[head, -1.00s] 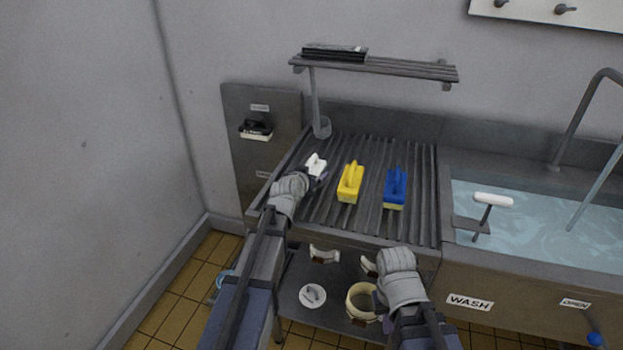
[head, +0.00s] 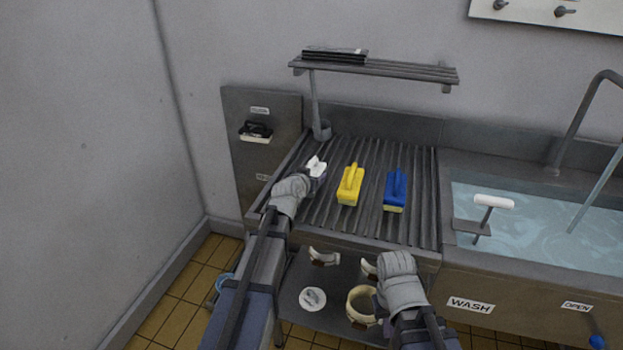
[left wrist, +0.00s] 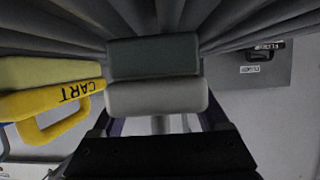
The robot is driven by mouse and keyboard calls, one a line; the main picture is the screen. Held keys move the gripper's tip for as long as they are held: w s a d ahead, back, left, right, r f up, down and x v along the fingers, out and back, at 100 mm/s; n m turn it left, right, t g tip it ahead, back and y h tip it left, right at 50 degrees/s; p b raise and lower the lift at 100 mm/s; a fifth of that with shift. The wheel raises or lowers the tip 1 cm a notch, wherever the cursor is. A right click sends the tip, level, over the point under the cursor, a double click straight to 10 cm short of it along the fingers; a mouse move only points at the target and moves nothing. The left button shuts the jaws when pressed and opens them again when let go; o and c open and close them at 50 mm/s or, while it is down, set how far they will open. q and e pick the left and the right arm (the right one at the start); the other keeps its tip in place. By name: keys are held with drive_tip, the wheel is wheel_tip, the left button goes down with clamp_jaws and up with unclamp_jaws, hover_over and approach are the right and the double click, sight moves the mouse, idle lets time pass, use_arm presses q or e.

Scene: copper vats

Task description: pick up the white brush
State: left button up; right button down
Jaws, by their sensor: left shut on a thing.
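The white brush (head: 316,165) is at the left end of the ribbed drainboard (head: 333,222) in the head view. My left gripper (head: 312,178) is shut on it and partly hides it. In the left wrist view the white brush (left wrist: 157,97) shows between my fingers, with a dark bristle block on its far side, close to the ribs; I cannot tell whether it touches them. My right gripper (head: 378,268) is in front of the counter, over the lower shelf; its fingers are mostly hidden by the wrist.
A yellow brush (head: 350,186) and a blue brush (head: 395,190) stand to the right on the drainboard. The yellow brush, marked CART, is close beside my left gripper in the wrist view (left wrist: 60,100). A water-filled sink (head: 545,262) lies further right. A slatted shelf (head: 400,68) hangs above.

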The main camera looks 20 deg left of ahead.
use_arm(q)
clamp_jaws()
drive_tip(key=shift+r, duration=0.15)
wheel_tip(320, 180, up, 10)
drive_tip(key=p, duration=1)
